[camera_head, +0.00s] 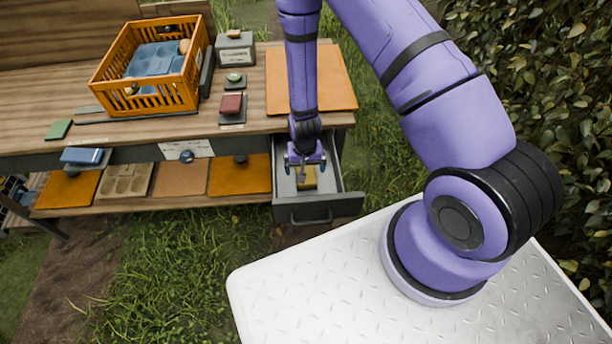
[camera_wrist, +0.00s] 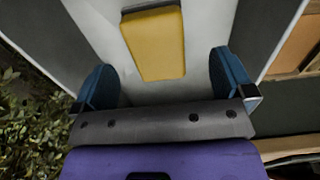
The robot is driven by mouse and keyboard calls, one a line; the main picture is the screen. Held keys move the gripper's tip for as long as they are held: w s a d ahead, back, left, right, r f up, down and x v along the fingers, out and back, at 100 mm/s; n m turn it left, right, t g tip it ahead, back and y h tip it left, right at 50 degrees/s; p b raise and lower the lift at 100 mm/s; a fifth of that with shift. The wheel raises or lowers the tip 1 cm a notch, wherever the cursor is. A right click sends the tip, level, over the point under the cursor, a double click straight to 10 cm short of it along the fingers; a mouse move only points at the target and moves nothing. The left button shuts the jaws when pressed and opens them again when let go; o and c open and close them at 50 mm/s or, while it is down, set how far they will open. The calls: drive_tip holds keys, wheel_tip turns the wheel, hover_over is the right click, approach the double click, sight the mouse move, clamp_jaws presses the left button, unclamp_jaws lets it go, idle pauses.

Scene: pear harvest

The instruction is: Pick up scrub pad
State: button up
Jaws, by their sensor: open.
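A yellow scrub pad (camera_wrist: 154,44) lies in the open drawer, with a dark strip along its far edge in the wrist view. In the head view the scrub pad (camera_head: 307,178) shows partly, just beside and below my gripper (camera_head: 304,166). My gripper also shows in the wrist view (camera_wrist: 164,80), its two blue-padded fingers spread wide with nothing between them. The pad lies ahead of the fingertips, roughly centred between them and apart from both. The drawer (camera_head: 318,209) is pulled out under the right end of the bench, and my gripper is inside or just above it.
An orange crate (camera_head: 150,99) holding a blue-grey item stands on the wooden bench (camera_head: 50,100). A red block on a dark base (camera_head: 231,108) and an orange board (camera_head: 335,80) are nearer the drawer. Trays line the shelf below. A hedge (camera_head: 560,80) stands at right.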

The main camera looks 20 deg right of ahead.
drive_tip(key=shift+d+f, duration=0.2)
drive_tip(key=shift+f, duration=2.5)
drive_tip(key=shift+c, duration=0.2)
drive_tip(key=c, duration=1)
drive_tip(key=shift+r, duration=0.15)
wheel_tip(320, 180, up, 10)
drive_tip(key=shift+f, duration=0.1)
